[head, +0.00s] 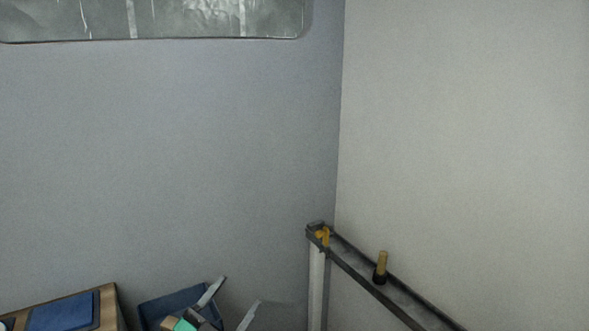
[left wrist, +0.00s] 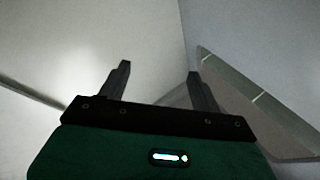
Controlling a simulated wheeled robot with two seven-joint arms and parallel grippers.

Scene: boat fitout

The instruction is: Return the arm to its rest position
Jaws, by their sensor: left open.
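My left gripper (head: 239,292) shows at the bottom edge of the head view, in front of a blue bin. Its two grey fingers stand apart, pointing up and to the right, with nothing between them. Most of the left arm is below the head view's frame. My right gripper and arm are not in view.
A blue bin (head: 172,304) stands behind the left gripper. A wooden surface with a blue pad (head: 62,313) is at lower left. A dark narrow rail or shelf (head: 350,265) at lower right carries a small bottle-like object (head: 381,267) and a yellow item (head: 323,236). A window (head: 160,18) is above.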

